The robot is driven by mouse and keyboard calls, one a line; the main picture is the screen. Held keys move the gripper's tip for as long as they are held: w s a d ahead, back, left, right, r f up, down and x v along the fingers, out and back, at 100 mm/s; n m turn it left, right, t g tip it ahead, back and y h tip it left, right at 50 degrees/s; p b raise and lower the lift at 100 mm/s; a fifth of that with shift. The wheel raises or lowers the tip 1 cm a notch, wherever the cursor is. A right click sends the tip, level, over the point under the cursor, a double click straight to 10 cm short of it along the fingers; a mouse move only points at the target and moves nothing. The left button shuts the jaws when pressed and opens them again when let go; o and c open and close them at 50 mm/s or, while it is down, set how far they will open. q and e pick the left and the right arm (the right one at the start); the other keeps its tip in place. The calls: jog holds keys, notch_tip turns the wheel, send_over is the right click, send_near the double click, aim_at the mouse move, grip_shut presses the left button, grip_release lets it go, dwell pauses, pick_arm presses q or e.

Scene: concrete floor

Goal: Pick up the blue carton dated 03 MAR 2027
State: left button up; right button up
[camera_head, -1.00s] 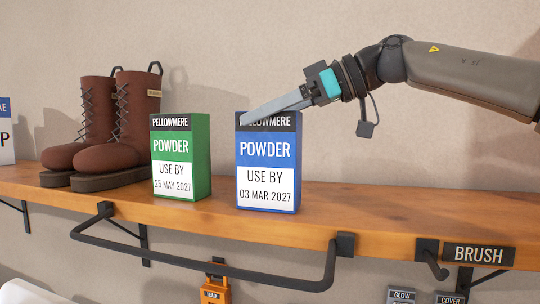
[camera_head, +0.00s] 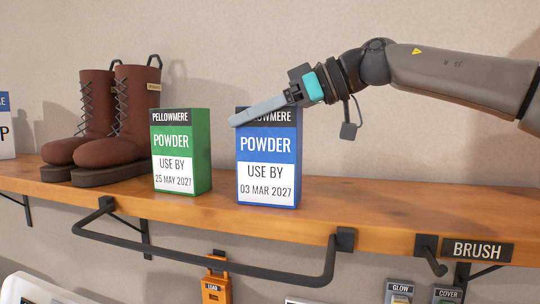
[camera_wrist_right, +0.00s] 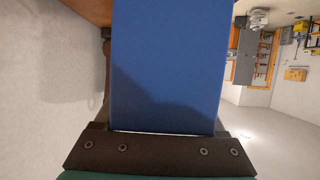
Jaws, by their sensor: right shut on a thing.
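The blue carton (camera_head: 267,147) stands upright on the wooden shelf and reads POWDER, USE BY 03 MAR 2027. My right gripper (camera_head: 238,118) reaches in from the right and is shut on the top of this carton. One finger lies slanting across the front, covering part of the top label. The other finger is hidden behind the carton. In the right wrist view the blue carton (camera_wrist_right: 165,65) fills the middle, close against the dark gripper body. Its base appears to rest on the shelf. My left gripper is not in view.
A green carton (camera_head: 179,140) dated 25 MAY 2027 stands just left of the blue one, with a gap. Brown boots (camera_head: 120,125) stand further left. The wooden shelf (camera_head: 390,207) is bare to the right. A dark rail (camera_head: 210,257) hangs below its front edge.

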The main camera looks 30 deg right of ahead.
grip_shut()
jog(key=shift+r, duration=0.25)
dwell(0.3)
